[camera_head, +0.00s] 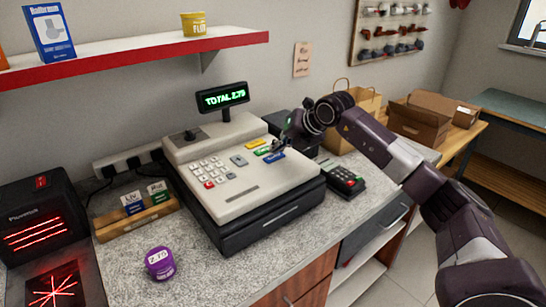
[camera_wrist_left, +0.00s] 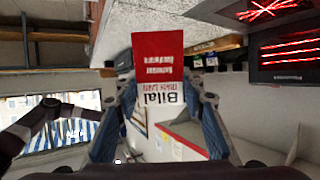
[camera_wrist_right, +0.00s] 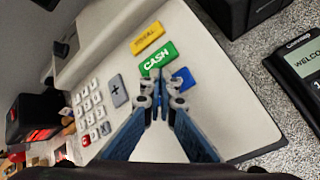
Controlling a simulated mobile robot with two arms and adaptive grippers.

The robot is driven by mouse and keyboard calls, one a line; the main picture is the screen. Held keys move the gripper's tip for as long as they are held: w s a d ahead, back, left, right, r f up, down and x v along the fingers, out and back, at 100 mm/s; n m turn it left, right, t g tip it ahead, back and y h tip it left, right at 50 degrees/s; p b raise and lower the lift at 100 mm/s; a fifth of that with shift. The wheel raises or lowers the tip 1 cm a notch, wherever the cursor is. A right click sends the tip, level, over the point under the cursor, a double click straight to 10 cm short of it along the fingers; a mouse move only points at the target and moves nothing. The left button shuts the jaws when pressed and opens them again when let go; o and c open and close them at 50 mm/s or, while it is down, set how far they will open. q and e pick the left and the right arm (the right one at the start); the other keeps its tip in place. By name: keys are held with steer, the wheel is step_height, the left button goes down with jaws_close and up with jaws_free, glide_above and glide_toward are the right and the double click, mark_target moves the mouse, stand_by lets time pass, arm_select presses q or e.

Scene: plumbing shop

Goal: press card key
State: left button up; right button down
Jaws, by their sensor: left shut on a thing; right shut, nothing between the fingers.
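The cash register (camera_head: 232,185) stands on the counter, with its display (camera_head: 222,97) reading TOTAL 2.75. On its sloped top are a yellow key (camera_wrist_right: 148,38), a green CASH key (camera_wrist_right: 158,60) and a blue key (camera_wrist_right: 184,77). The blue key (camera_head: 274,157) is partly covered by my fingers in the right wrist view, and its label cannot be read. My right gripper (camera_wrist_right: 157,78) is shut and empty, its tips over the edge between the green and blue keys; contact cannot be told. My left gripper (camera_wrist_left: 160,98) is shut on a red and white box (camera_wrist_left: 158,85).
A card terminal (camera_head: 343,179) sits right of the register. A purple tub (camera_head: 160,262) and a wooden holder with small packs (camera_head: 140,217) are on the left. A black scanner (camera_head: 40,220) glows red at far left. A red-edged shelf (camera_head: 135,55) hangs above.

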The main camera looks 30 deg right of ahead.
mark_target(276, 157)
arm_select(q)
steer(key=shift+f, duration=0.15)
arm_select(e)
steer(key=shift+f, duration=0.15)
arm_select(q)
steer(key=shift+f+b, duration=0.2)
steer(key=shift+b, duration=0.15)
arm_select(e)
steer(key=shift+f, duration=0.3)
arm_select(q)
steer(key=shift+f, duration=0.1)
arm_select(e)
steer(key=shift+f, duration=0.15)
stand_by(0.3)
arm_select(q)
steer(key=shift+r+p, duration=0.35)
steer(key=shift+r, duration=0.05)
arm_select(e)
steer(key=shift+r, duration=0.6)
arm_select(q)
steer(key=shift+r, duration=0.1)
arm_select(e)
steer(key=shift+r, duration=0.1)
